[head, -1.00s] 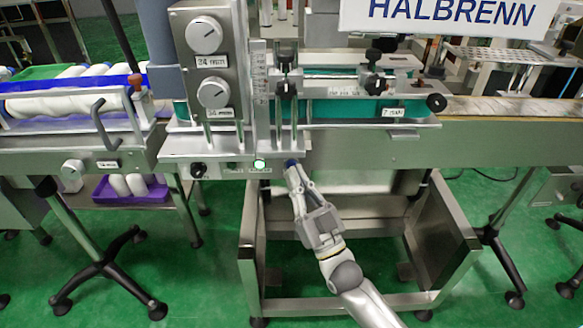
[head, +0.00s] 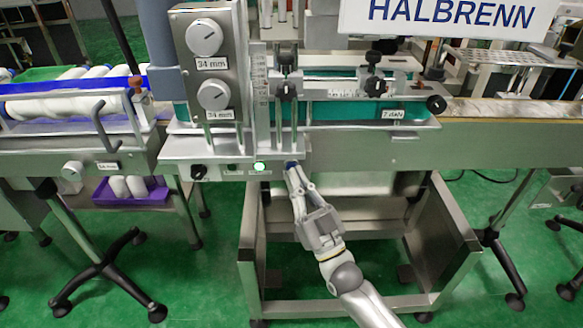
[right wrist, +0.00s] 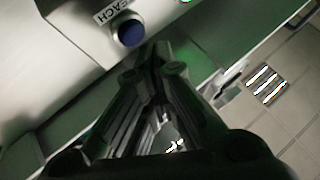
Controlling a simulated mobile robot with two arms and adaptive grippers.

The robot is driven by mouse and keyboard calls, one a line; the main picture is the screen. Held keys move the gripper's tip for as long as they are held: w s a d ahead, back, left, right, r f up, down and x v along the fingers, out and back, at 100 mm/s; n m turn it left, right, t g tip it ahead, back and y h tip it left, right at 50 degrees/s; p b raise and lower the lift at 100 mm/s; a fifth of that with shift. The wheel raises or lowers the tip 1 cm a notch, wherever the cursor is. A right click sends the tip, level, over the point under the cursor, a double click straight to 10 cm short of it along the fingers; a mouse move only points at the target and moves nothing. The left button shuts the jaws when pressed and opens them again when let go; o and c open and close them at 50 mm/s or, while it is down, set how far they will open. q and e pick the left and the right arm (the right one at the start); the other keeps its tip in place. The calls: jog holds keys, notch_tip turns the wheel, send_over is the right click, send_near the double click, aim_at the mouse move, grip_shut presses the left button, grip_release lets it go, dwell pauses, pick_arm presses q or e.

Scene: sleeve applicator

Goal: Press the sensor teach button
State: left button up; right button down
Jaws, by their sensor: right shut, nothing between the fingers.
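My left gripper is not in view.
A black knob (head: 199,172) sits at the panel's left. Above stand a control box (head: 207,62) with two dials and several black clamp knobs. A steel frame (head: 445,235) surrounds my right arm from below. The green floor in front is mostly clear.

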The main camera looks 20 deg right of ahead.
jog(key=shift+w, duration=0.2)
dwell(0.3)
jog(key=shift+w+d, duration=0.15)
jog(key=shift+w, duration=0.1)
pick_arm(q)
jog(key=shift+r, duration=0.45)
pick_arm(e)
jog(key=shift+w+d, duration=0.1)
jog(key=shift+w, duration=0.3)
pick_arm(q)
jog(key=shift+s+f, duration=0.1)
pick_arm(e)
jog(key=shift+s, duration=0.15)
dwell(0.3)
pick_arm(q)
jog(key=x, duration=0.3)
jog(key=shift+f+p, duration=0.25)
jog(key=shift+p, duration=0.1)
pick_arm(e)
jog(key=shift+s+a, duration=0.25)
jog(key=shift+s, duration=0.45)
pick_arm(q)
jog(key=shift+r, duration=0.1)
pick_arm(e)
jog(key=shift+s, duration=0.1)
